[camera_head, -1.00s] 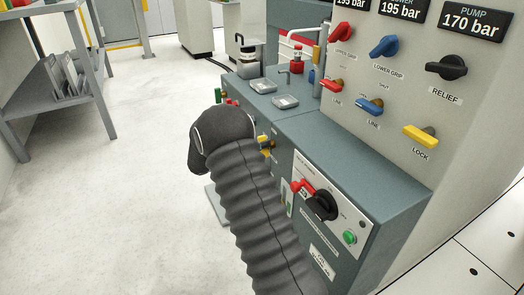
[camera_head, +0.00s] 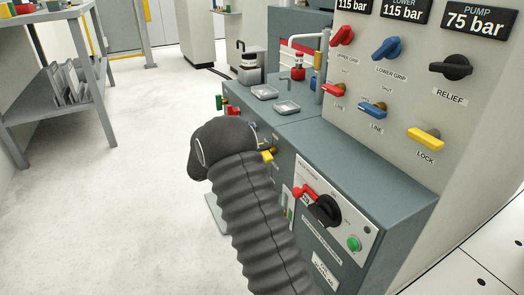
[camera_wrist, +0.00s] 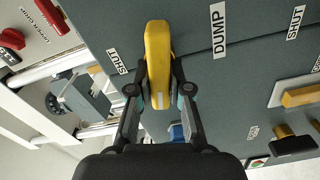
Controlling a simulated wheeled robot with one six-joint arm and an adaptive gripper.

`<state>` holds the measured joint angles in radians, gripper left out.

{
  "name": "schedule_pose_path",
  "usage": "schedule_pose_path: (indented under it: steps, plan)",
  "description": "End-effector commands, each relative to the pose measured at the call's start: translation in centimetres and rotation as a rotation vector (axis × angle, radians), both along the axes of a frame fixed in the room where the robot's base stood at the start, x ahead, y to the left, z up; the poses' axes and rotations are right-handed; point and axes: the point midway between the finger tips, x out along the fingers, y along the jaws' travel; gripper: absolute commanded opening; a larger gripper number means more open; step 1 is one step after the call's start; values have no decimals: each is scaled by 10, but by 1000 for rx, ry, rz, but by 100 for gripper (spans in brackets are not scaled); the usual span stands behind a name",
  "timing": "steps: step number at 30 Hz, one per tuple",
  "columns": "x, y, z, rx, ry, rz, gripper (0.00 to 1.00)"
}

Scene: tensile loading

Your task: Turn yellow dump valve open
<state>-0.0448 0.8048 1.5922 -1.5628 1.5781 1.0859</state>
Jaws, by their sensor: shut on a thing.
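The yellow dump valve handle (camera_wrist: 158,50) fills the top middle of the wrist view, beside the "DUMP" label (camera_wrist: 219,30). A "SHUT" label (camera_wrist: 117,61) is to its left. My gripper (camera_wrist: 160,92) is shut on the handle, with one finger on each side. In the head view my dark sleeved arm covers the gripper and much of the cabinet front. A small yellow part (camera_head: 268,156) shows just right of the arm's bend; I cannot tell if it is the same handle.
The grey cabinet (camera_head: 370,185) has a black rotary switch (camera_head: 325,210) and green button (camera_head: 354,243) near my arm. The upper panel has a yellow lock lever (camera_head: 426,140) and a pump display (camera_head: 477,20) reading 75 bar. Clear floor lies left.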

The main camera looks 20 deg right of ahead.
Motion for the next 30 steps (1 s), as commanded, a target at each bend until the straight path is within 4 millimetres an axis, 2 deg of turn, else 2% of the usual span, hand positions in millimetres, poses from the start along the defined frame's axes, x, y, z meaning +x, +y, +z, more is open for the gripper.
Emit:
schedule_pose_path:
  steps: [12, 30]
  plan:
    - [1, 0, -2, -8, 228, 0, 0]
    - [1, 0, -3, -10, 276, 1, 0]
